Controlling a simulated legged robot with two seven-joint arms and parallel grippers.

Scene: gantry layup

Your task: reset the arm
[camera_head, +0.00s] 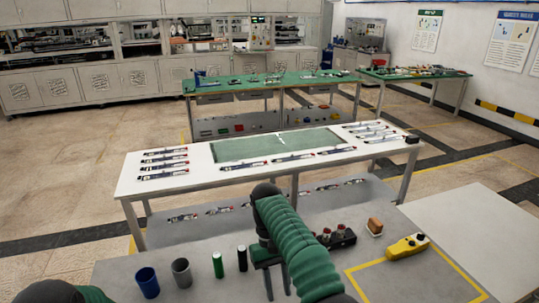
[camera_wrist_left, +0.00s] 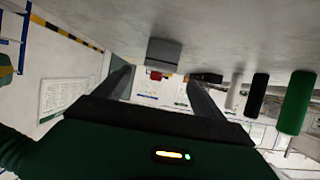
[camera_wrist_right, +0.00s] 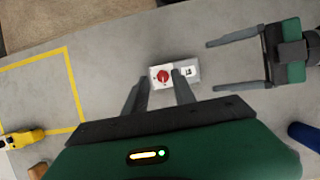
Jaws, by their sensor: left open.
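My right gripper (camera_head: 277,285) hangs below its dark wrist in the head view, with its fingers pointing down over the grey near table (camera_head: 215,235). In the right wrist view my right gripper (camera_wrist_right: 161,72) has its fingers apart with nothing held. A grey box with a red knob (camera_wrist_right: 162,76) lies on the table beyond the fingertips. My left gripper (camera_wrist_right: 212,66) shows at the right of that view, fingers spread and empty, pointing left. In the left wrist view (camera_wrist_left: 158,75) its fingers are apart. Only part of the left arm shows in the head view.
A blue cup (camera_head: 147,282), grey cup (camera_head: 181,272), green cylinder (camera_head: 218,265) and black cylinder (camera_head: 242,258) stand left of my right gripper. A yellow tool (camera_head: 407,246) lies right, by a yellow-taped area. A white table (camera_head: 200,180) with several parts stands beyond.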

